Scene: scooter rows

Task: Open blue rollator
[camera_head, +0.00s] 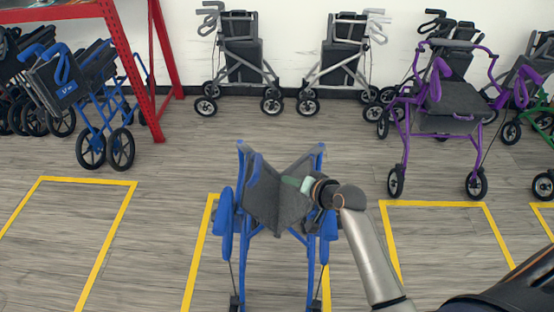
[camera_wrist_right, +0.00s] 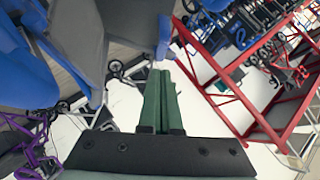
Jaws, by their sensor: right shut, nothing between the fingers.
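The blue rollator (camera_head: 248,190) stands upright in the middle of the head view, inside a yellow floor rectangle. Its grey seat (camera_head: 270,205) is creased into a V, so the frame looks partly folded. My right gripper (camera_head: 291,182) reaches in from the right, with its green fingers at the right half of the seat; I cannot tell whether they touch it. In the right wrist view the fingers (camera_wrist_right: 160,86) are shut together with nothing between them, and grey panels and blue frame parts are close on the left. My left gripper is not in view.
A red rack (camera_head: 140,75) with blue rollators (camera_head: 95,95) stands at the back left. A purple rollator (camera_head: 440,100) is at the right, and grey ones (camera_head: 240,55) line the white wall. Yellow rectangles (camera_head: 85,180) at left and right are empty.

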